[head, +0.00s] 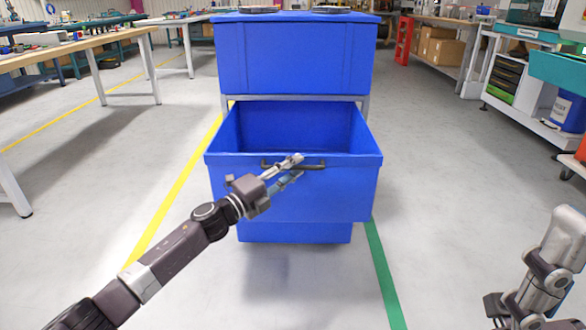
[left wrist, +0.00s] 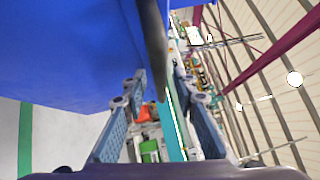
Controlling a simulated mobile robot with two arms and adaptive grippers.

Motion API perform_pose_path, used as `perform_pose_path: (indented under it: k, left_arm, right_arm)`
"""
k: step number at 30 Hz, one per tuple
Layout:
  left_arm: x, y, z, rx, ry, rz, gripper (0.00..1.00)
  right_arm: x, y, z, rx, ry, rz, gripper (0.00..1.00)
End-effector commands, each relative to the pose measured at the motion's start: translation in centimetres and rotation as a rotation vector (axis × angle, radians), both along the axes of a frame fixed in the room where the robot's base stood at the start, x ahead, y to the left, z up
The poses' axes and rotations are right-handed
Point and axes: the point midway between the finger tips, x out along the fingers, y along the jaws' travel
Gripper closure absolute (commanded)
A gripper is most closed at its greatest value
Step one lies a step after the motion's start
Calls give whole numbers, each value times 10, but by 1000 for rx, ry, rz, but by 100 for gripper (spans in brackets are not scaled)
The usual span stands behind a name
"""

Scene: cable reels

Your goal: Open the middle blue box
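The middle blue box (head: 290,190) is slid out toward me like a drawer, and its empty-looking inside shows in the head view. Its dark handle (head: 312,166) runs across the upper front. In the left wrist view the left gripper's fingers (left wrist: 158,85) stand apart. The dark handle (left wrist: 154,45) reaches into the gap between them, and the blue box front (left wrist: 70,50) fills the upper left.
An upper blue box (head: 295,55) sits above on a grey frame, and a lower blue box (head: 295,232) is below. Workbenches (head: 80,45) stand at the left. A cart with a blue bucket (head: 568,110) is at the right. The floor beside the boxes is clear.

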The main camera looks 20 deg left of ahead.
Motion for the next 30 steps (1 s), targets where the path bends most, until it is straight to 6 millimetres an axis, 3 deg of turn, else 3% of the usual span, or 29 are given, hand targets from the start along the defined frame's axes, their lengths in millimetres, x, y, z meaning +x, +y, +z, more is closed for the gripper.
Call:
perform_pose_path:
  k: [8,21,30]
  left_arm:
    - [-6,4,-2,0,1,0,73]
    - [-72,41,-14,1,4,0,73]
    - [-100,57,-17,0,1,0,73]
  right_arm:
    - [0,0,0,-1,1,-1,36]
    - [0,0,0,0,0,-1,36]
    - [0,0,0,0,0,0,36]
